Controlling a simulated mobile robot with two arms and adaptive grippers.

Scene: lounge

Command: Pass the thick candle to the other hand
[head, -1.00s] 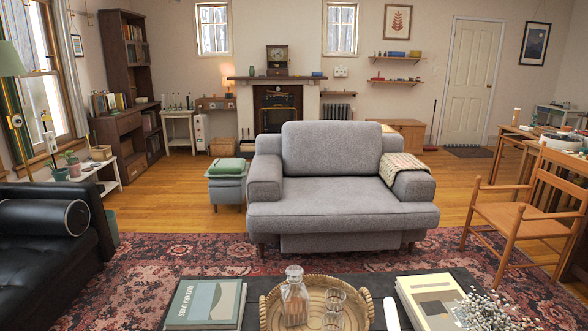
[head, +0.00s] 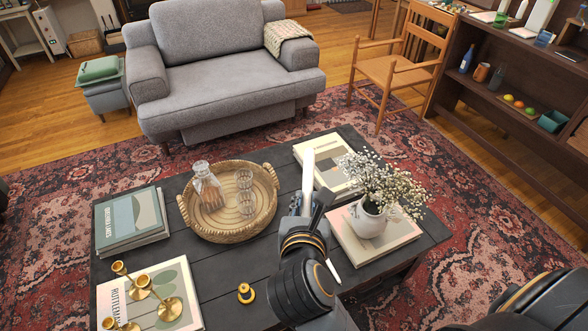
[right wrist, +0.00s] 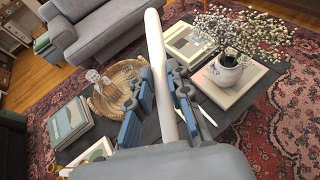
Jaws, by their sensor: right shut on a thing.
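The thick candle (head: 308,172) is a long white cylinder in the head view, standing nearly upright above the dark coffee table. My right gripper (head: 306,204) is shut on its lower part. In the right wrist view, the candle (right wrist: 155,50) rises between the two blue-padded fingers of the right gripper (right wrist: 164,98), leaning slightly left. Its lower end is partly hidden by the gripper. My left gripper is in neither view.
The coffee table (head: 218,262) bears a wicker tray (head: 232,232) with a decanter and glasses, books, brass candle holders (head: 142,281) and a white flower vase (head: 368,220). A thin white stick (head: 333,271) lies near my wrist. A grey armchair (head: 225,85) stands behind.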

